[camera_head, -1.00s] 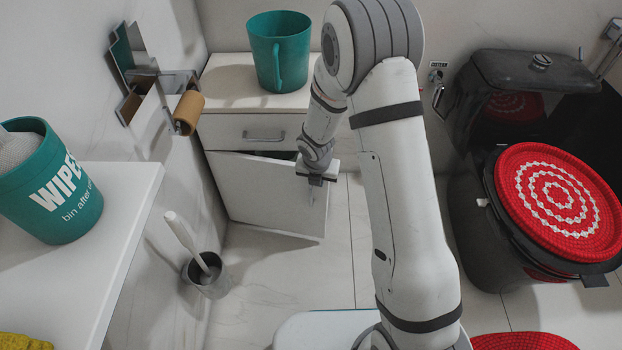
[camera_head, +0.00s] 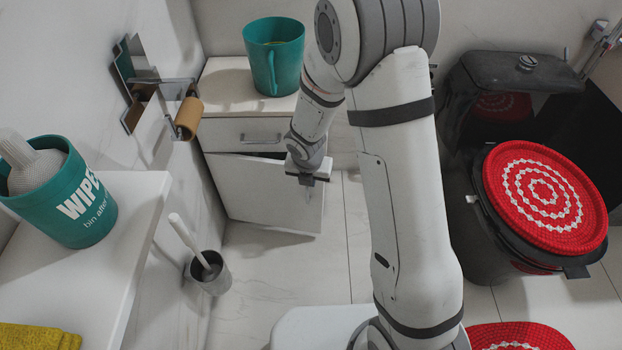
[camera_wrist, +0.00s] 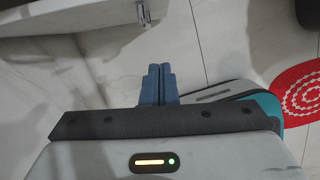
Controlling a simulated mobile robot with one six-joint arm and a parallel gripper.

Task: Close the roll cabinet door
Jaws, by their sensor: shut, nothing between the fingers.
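The roll cabinet is the low white cabinet by the back wall, with a closed drawer (camera_head: 245,134) on top. Its door (camera_head: 262,190) below the drawer stands ajar, with a dark gap along its top edge. The door's lower part and handle (camera_wrist: 144,14) show at the top left of the wrist view. My gripper (camera_head: 307,196) is in front of the door, near its right side. In the wrist view its blue fingers (camera_wrist: 159,84) are together and empty, apart from the handle. Whether my gripper touches the door in the head view I cannot tell.
A teal mug (camera_head: 273,58) stands on the cabinet top. A toilet brush in a holder (camera_head: 209,274) is on the floor left of the door. A white counter with a wipes tub (camera_head: 72,205) is at left. A black toilet with a red lid cover (camera_head: 541,197) is at right.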

